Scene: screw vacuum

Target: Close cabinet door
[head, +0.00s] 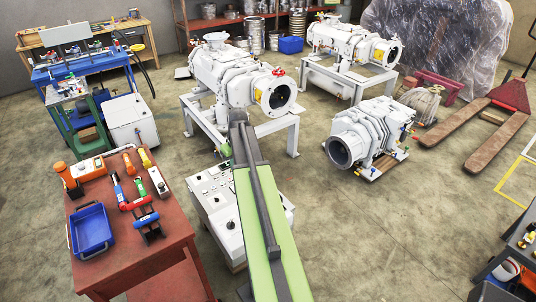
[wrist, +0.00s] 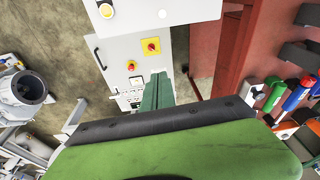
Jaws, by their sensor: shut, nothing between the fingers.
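A pale grey control cabinet (head: 216,205) stands on the floor, partly behind my green arm in the head view. My gripper (wrist: 157,90) shows as narrow dark green fingers pressed together, empty, in front of the cabinet's lower panel in the wrist view. Contact between them is not clear. In the head view the arm hides part of the cabinet.
A red-brown workbench (head: 130,255) with a blue tray (head: 91,229) and hand tools stands left of the cabinet. Large grey vacuum pumps (head: 235,75) stand behind it. Another pump (head: 365,135) rests at the right. The floor right of my arm is mostly clear.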

